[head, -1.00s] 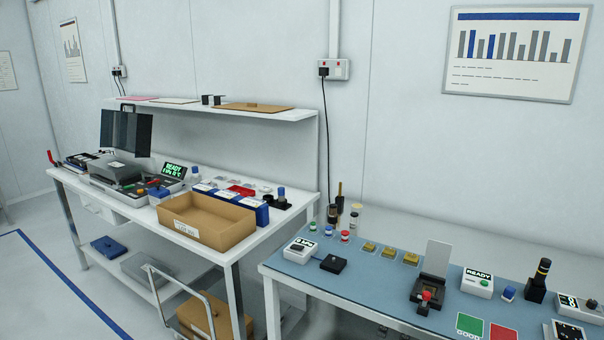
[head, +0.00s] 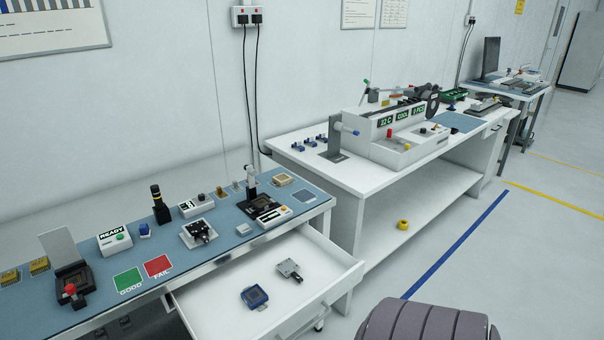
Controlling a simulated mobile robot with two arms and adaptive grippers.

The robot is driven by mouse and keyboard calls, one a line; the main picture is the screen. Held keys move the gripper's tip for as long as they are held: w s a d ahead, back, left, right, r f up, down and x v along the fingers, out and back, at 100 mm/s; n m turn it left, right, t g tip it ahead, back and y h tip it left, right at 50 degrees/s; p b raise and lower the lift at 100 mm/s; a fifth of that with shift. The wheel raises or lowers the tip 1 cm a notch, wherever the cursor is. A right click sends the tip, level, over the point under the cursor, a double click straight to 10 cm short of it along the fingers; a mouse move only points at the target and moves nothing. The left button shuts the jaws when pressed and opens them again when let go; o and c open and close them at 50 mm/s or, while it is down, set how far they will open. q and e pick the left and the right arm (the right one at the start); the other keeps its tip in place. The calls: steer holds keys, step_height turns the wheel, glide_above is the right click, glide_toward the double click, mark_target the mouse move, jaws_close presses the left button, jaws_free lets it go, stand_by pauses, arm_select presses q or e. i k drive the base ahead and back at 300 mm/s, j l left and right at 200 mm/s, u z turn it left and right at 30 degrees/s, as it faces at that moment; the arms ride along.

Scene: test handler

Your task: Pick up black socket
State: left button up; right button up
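Several black socket-like devices are on the blue-topped bench. One black socket (head: 72,283) with a raised grey lid and a red knob stands at the left end. Another black socket (head: 262,207) lies open near the right end, beside an upright black and white lever. A black mechanism (head: 200,231) sits on a white base between them. I cannot tell which one the task means. Neither of my grippers is in view.
Below the bench, an open white drawer (head: 215,308) holds a blue socket (head: 254,296) and a grey metal part (head: 290,270). Green and red pads (head: 158,266) lie at the bench front. A white machine bench stands right. A dark ribbed rounded shape (head: 428,322) fills the bottom right.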

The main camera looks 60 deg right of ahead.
mark_target(260, 204)
steer(key=z, duration=1.65)
